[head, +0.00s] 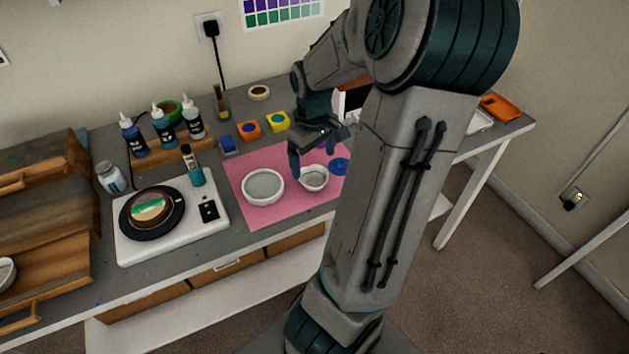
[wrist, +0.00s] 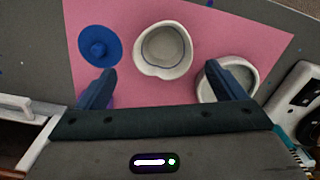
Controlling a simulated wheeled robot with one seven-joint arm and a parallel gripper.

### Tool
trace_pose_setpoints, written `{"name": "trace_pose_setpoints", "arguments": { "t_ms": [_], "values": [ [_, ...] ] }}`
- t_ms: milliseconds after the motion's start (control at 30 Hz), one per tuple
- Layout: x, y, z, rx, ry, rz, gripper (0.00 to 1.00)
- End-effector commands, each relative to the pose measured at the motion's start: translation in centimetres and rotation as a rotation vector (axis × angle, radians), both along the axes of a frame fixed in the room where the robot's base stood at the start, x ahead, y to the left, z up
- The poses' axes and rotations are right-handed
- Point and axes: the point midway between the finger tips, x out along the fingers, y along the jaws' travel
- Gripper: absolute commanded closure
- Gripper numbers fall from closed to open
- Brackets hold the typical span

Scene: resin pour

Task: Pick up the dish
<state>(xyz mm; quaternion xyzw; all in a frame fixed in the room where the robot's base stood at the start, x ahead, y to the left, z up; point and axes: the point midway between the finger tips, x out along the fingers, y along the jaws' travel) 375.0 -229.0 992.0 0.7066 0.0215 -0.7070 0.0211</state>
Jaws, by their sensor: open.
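Two white vessels on the pink mat (head: 290,218) could be the dish. One is a small bowl with an uneven, roughly heart-shaped rim (head: 313,179). The other is a wider round shallow dish (head: 263,188) just left of it. My gripper (head: 318,153) is open and empty above the small bowl. In the wrist view, the small bowl (wrist: 163,50) lies ahead between my two spread fingers (wrist: 161,72). The round dish (wrist: 240,72) is there beside the right finger, which partly hides it. Neither is visibly gripped.
A blue disc with a knob (wrist: 99,46) lies on the mat beside the small bowl. A white scale (head: 133,245) with a black plate and cup stands left. Blue, orange and yellow blocks (head: 248,130) sit behind the mat, with several bottles (head: 163,128) farther left.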

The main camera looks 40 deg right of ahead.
Motion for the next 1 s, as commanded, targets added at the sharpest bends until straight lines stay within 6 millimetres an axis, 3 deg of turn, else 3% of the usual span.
{"name": "trace_pose_setpoints", "arguments": {
  "t_ms": [167,500,767,800,967,1000],
  "values": [
    [-0.1,0.1,-1.2,0.002,0.000,0.000,0.10],
    [-0.6,0.5,-5.7,0.001,0.001,0.002,0.10],
    [-0.6,0.5,-5.9,-0.001,0.001,0.000,0.10],
    [-0.6,0.5,-5.9,-0.001,0.001,0.000,0.13],
    [-0.6,0.5,-5.9,-0.001,0.001,0.000,0.56],
    [-0.6,0.5,-5.9,-0.001,0.001,0.000,0.56]
  ]
}}
